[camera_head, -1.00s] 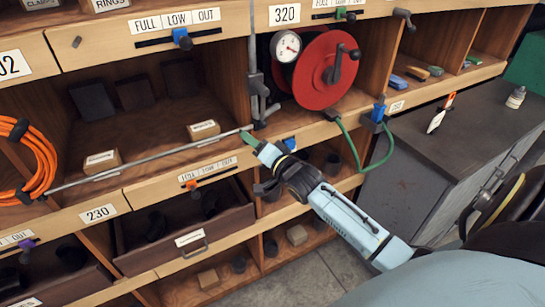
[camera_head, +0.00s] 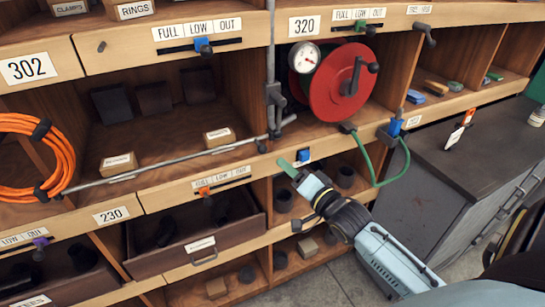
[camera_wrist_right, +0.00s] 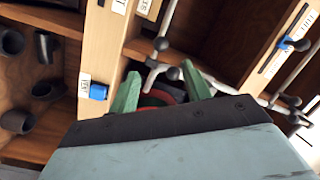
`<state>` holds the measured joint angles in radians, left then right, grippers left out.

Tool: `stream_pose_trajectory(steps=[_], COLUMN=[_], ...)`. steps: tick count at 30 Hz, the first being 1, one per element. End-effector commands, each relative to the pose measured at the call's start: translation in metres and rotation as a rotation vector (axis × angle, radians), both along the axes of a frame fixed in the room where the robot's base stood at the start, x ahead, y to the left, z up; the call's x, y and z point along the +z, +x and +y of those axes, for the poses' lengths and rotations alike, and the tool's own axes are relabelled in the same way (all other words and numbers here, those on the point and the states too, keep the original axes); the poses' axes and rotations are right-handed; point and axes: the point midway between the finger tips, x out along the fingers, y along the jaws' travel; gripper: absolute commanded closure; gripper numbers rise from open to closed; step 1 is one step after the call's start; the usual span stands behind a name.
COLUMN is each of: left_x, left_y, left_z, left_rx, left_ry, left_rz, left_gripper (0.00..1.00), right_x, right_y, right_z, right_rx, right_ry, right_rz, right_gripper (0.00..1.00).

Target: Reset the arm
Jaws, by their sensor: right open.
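My right gripper (camera_head: 294,168) comes in from the lower right in the head view, its green fingers in front of the shelf edge beneath the 320 bay. In the right wrist view its two green fingers (camera_wrist_right: 162,88) stand apart with nothing clearly held between them. A thin grey pipe (camera_head: 170,160) runs along the shelf front and meets a vertical grey pipe (camera_head: 271,65) near fittings, up and left of the fingertips. Grey pipes (camera_wrist_right: 155,65) also show just beyond the fingers in the wrist view. My left gripper is not in view.
A red reel (camera_head: 335,90) with a crank and a green hose (camera_head: 378,178) are above and right of the gripper. Orange coiled cable (camera_head: 60,150) hangs at left. An open drawer (camera_head: 180,240) juts out below. A grey cabinet (camera_head: 450,165) stands at right.

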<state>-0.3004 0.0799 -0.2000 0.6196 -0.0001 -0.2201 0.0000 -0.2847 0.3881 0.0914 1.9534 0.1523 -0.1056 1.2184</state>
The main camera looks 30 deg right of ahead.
Motion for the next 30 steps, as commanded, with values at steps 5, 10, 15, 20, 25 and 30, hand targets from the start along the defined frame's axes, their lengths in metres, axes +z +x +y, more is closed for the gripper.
stream_pose_trajectory(steps=[5,10,15,20,25,30], left_x=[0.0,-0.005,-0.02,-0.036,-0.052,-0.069], left_y=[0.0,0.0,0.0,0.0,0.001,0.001], left_z=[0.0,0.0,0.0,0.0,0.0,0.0], left_rx=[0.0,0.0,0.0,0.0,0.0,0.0], left_ry=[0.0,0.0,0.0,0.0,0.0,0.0], left_rz=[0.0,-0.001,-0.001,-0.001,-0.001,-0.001], left_gripper=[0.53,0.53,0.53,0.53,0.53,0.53], right_x=[0.0,-0.03,-0.136,-0.256,-0.372,-0.472], right_y=[0.0,-0.001,-0.014,-0.05,-0.111,-0.192], right_z=[0.0,-0.002,-0.006,0.0,0.015,0.039], right_rx=[0.0,-0.012,-0.031,-0.001,0.093,0.255], right_ry=[0.0,-0.03,-0.156,-0.315,-0.484,-0.648], right_rz=[0.0,0.05,0.235,0.458,0.688,0.903], right_gripper=[0.52,0.52,0.52,0.52,0.52,0.52])
